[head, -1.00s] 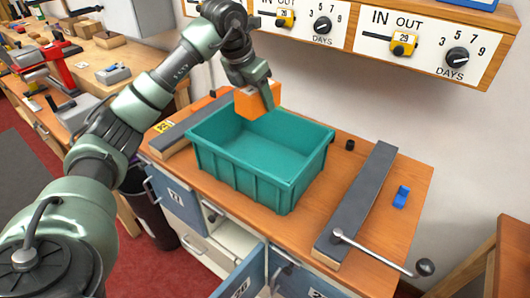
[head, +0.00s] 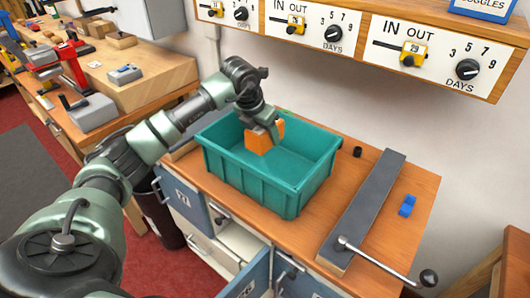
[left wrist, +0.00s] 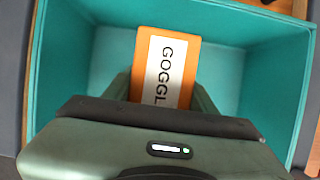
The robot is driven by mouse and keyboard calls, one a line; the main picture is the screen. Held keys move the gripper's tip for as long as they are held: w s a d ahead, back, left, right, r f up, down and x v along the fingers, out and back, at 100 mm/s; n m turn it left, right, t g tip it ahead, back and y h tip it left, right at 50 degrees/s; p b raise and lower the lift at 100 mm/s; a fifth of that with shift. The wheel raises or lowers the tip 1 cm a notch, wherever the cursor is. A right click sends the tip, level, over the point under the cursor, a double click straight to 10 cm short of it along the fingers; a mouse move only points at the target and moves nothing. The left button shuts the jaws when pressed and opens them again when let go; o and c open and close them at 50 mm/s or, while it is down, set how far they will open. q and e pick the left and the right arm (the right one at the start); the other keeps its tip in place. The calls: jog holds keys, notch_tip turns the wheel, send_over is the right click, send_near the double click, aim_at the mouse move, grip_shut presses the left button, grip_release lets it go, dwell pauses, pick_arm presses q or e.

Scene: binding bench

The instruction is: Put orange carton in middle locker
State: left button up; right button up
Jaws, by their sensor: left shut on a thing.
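The orange carton (head: 258,140) is held in my left gripper (head: 264,124), which is shut on it. In the head view the carton shows inside the outline of the teal bin (head: 245,180); whether it touches the bin floor I cannot tell. In the left wrist view the carton (left wrist: 167,60), with a white label reading "GOGGL", sits between the fingers with the bin (left wrist: 270,70) around it. Lockers are under the bench top. The middle locker's blue door (head: 246,280) stands open at the bottom of the head view; its inside is mostly hidden. My right gripper is not in view.
A dark-topped bar (head: 362,208) and a crank handle (head: 385,262) lie right of the bin, with a blue clip (head: 407,206) beyond. A small black knob (head: 357,152) stands behind. A dial shelf (head: 375,15) overhangs the bench at the back.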

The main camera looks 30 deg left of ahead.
pick_arm(q)
send_over(268, 161)
jog(key=s, duration=0.2)
jog(key=f, duration=0.4)
jog(key=shift+w+f, duration=0.15)
jog(key=shift+w, duration=0.1)
notch_tip(268, 161, down, 3)
jog(key=shift+f+p, duration=0.1)
jog(key=shift+p, duration=0.55)
jog(key=shift+f, duration=0.25)
jog(key=shift+f+b, duration=0.35)
jog(key=shift+b, duration=0.05)
jog(key=o, duration=1.7)
jog(key=shift+c, duration=0.2)
